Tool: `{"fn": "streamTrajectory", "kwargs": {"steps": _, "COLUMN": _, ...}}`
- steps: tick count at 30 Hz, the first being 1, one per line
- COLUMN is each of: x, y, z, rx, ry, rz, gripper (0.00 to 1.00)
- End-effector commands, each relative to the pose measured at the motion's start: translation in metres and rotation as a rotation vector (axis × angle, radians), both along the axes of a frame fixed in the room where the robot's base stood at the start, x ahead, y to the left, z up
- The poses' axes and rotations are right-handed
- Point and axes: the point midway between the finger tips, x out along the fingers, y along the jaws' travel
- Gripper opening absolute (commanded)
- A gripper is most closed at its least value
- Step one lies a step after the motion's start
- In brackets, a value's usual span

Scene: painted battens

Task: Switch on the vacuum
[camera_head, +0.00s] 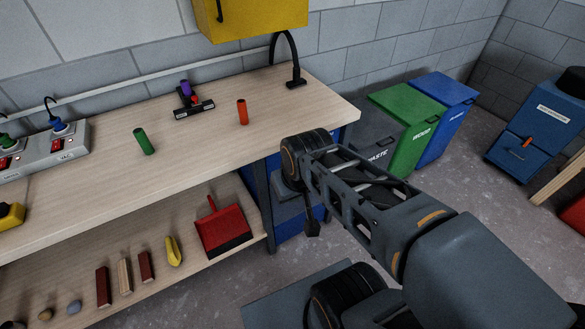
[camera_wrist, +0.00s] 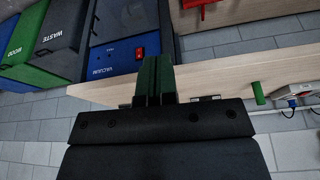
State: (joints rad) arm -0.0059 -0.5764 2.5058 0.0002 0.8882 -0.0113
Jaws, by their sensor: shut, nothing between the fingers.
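The vacuum (camera_wrist: 112,52) is a blue-fronted unit with its name on it, beside the waste bin at the bench end. A red switch (camera_wrist: 140,53) is on its front; I cannot tell its position. My gripper (camera_wrist: 155,60) is shut and empty, its two green fingers together, and they appear just beside the red switch in the wrist view; I cannot tell the distance. In the head view my arm hides most of the vacuum (camera_head: 292,222). A grey power strip (camera_head: 45,150) on the bench has red switches, one labelled VAC, with plugs in it.
Waste, green (camera_head: 402,118) and blue (camera_head: 446,108) bins stand right of the bench.

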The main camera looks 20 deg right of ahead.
Motion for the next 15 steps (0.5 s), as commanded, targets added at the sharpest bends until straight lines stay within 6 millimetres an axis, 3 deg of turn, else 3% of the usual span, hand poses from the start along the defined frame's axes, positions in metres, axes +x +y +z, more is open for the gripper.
{"fn": "streamTrajectory", "kwargs": {"steps": 4, "x": 0.025, "y": -0.023, "z": -0.033, "rx": -0.085, "ry": -0.079, "rz": 0.057, "gripper": 0.00}}
{"fn": "streamTrajectory", "kwargs": {"steps": 7, "x": 0.058, "y": -0.051, "z": -0.068, "rx": -0.217, "ry": -0.187, "rz": 0.161, "gripper": 0.00}}
{"fn": "streamTrajectory", "kwargs": {"steps": 12, "x": 0.116, "y": -0.103, "z": -0.134, "rx": -0.526, "ry": -0.394, "rz": 0.442, "gripper": 0.00}}
{"fn": "streamTrajectory", "kwargs": {"steps": 15, "x": 0.141, "y": -0.122, "z": -0.169, "rx": -0.689, "ry": -0.510, "rz": 0.620, "gripper": 0.00}}
